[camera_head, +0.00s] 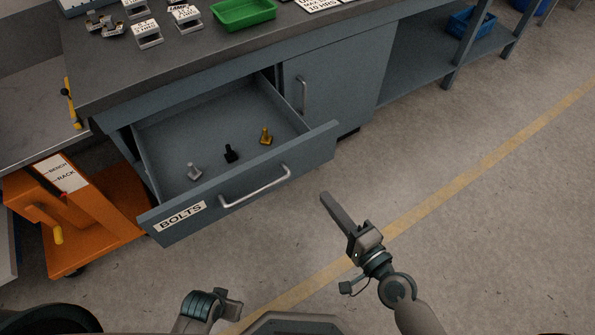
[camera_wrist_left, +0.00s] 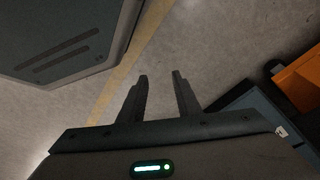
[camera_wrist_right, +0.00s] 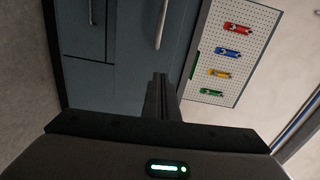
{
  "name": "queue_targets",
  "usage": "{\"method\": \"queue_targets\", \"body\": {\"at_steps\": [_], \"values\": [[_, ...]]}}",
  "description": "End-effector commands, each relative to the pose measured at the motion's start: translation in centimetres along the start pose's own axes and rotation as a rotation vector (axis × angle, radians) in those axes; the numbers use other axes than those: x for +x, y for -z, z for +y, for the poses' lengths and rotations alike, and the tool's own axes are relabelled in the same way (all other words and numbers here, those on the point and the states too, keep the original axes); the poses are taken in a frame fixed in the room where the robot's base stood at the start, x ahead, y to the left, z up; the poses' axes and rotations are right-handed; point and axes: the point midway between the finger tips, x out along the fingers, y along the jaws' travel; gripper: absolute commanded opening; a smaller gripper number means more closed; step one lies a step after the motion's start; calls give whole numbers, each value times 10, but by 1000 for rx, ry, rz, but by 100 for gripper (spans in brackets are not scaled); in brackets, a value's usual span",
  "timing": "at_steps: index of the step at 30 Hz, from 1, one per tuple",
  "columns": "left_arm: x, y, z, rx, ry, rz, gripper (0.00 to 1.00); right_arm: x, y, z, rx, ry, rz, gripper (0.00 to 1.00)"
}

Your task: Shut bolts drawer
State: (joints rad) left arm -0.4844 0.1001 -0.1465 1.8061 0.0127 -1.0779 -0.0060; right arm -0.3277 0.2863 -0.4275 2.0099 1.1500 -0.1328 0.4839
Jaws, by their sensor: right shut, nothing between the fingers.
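The bolts drawer (camera_head: 235,190) is pulled well out of the grey bench in the head view. Its front carries a BOLTS label (camera_head: 180,216) and a silver bar handle (camera_head: 254,188). Inside lie a silver bolt (camera_head: 194,172), a black bolt (camera_head: 230,154) and a yellow bolt (camera_head: 266,136). My right gripper (camera_head: 326,199) is shut and empty, in front of the drawer's right part and apart from it. Its closed fingers also show in the right wrist view (camera_wrist_right: 160,80). My left gripper (camera_wrist_left: 160,78) is open and empty over the floor in the left wrist view.
A cabinet door (camera_head: 335,85) stands closed right of the drawer. An orange cart (camera_head: 95,220) stands close to the drawer's left side. The benchtop (camera_head: 210,55) holds a green tray (camera_head: 243,13) and small labelled parts. The floor at right is clear.

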Motion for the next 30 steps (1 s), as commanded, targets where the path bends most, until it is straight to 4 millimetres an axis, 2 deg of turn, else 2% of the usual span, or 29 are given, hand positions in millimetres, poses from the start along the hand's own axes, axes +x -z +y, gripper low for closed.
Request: {"method": "queue_targets", "body": {"at_steps": [3, 6, 19, 25, 30], "values": [[-2, 3, -1, 0, 1, 5, 31, -1, -5, -15, 40, 41, -11, 0], [-5, 4, -1, -1, 1, 6, 31, -1, -5, -20, 49, 50, -13, 0], [-2, 3, -1, 0, 1, 4, 31, 4, -5, -20, 46, 48, -11, 0], [7, -1, -1, -1, 0, 1, 31, 22, -5, -22, 47, 49, -10, 0], [20, -7, -2, -1, 0, 0, 31, 49, -5, -25, 48, 50, -10, 0]]}}
